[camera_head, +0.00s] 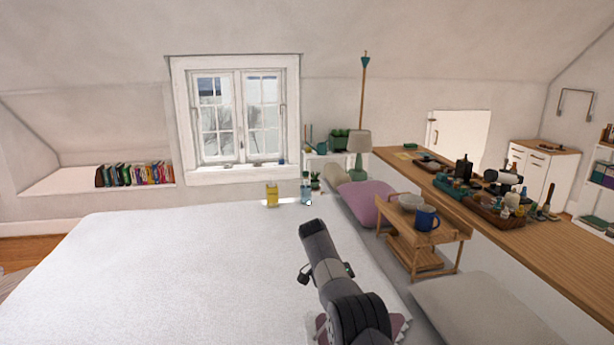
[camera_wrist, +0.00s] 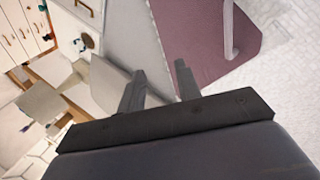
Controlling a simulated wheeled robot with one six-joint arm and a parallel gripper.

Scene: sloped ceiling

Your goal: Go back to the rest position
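My gripper (camera_wrist: 160,70) shows in the wrist view with its two dark fingers apart and nothing visible between them. My dark arm (camera_head: 340,275) rises at the bottom middle of the head view, beside the right edge of the white bed (camera_head: 190,265). The fingertips cannot be made out clearly in the head view. In the wrist view a mauve surface (camera_wrist: 195,35) and a pale textured surface (camera_wrist: 292,30) lie beyond the fingers.
A small wooden stand (camera_head: 410,240) with a blue mug (camera_head: 427,218) and bowls is right of my arm. A long wooden counter (camera_head: 540,230) with several items runs along the right. A yellow object (camera_head: 272,196) and a blue-green bottle (camera_head: 306,190) stand at the bed's far edge.

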